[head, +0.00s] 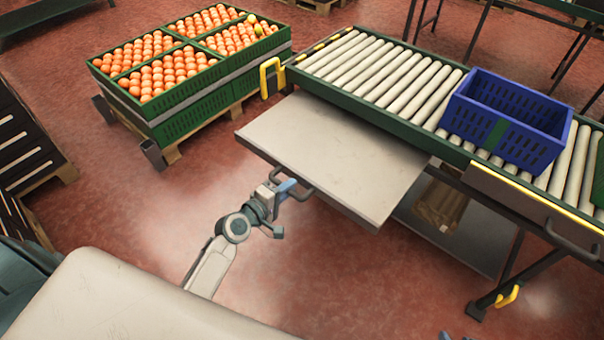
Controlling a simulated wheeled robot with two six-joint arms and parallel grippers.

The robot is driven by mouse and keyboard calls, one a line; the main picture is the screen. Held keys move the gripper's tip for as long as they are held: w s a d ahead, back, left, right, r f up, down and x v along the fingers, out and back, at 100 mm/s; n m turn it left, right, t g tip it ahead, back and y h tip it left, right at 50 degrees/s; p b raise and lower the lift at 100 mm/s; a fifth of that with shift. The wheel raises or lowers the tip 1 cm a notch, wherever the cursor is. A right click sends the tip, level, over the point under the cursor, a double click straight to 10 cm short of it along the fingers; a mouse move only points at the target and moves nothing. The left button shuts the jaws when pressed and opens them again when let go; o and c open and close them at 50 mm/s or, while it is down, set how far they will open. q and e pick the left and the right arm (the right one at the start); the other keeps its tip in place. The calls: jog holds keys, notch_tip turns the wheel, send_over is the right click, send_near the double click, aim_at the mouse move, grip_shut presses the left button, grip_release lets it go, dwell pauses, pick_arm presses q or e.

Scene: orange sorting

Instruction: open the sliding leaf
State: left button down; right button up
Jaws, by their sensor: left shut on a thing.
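The sliding leaf (345,150) is a flat pale grey panel. It sticks out from under the green-sided roller conveyor, over the floor on my side. A dark bar handle (306,193) sits on its near edge. My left gripper (287,188), with blue finger pads, is shut on this handle; the fingers hide part of it. Only small bluish tips of what looks like my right gripper (456,337) show at the bottom edge, away from the leaf; their opening cannot be judged.
A blue crate (510,118) stands on the roller conveyor (385,72). A drawer front with a handle (535,215) is right of the leaf. A cardboard box (440,205) sits on the shelf below. Green crates of oranges (185,105) stand on a pallet at left. Red floor is clear around my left arm.

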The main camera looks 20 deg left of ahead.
pick_arm(q)
jog(key=shift+f+v, duration=0.2)
jog(key=shift+v, duration=0.85)
jog(key=shift+f+v, duration=0.25)
jog(key=shift+v, duration=0.85)
pick_arm(e)
jog(key=shift+w+a, duration=0.1)
pick_arm(q)
jog(key=shift+s, duration=0.1)
jog(key=c, duration=1.4)
grip_release()
jog(key=shift+c, duration=0.2)
pick_arm(e)
jog(key=shift+f, duration=0.1)
pick_arm(q)
jog(key=shift+s, duration=0.1)
jog(key=v, duration=1)
jog(key=shift+s+b, duration=0.25)
jog(key=shift+b, duration=0.2)
pick_arm(e)
jog(key=shift+a+f+t, duration=0.15)
jog(key=shift+f+t, duration=0.15)
jog(key=shift+f, duration=0.05)
pick_arm(q)
jog(key=shift+a, duration=0.15)
pick_arm(e)
jog(key=shift+w+r, duration=0.15)
jog(key=shift+r, duration=0.05)
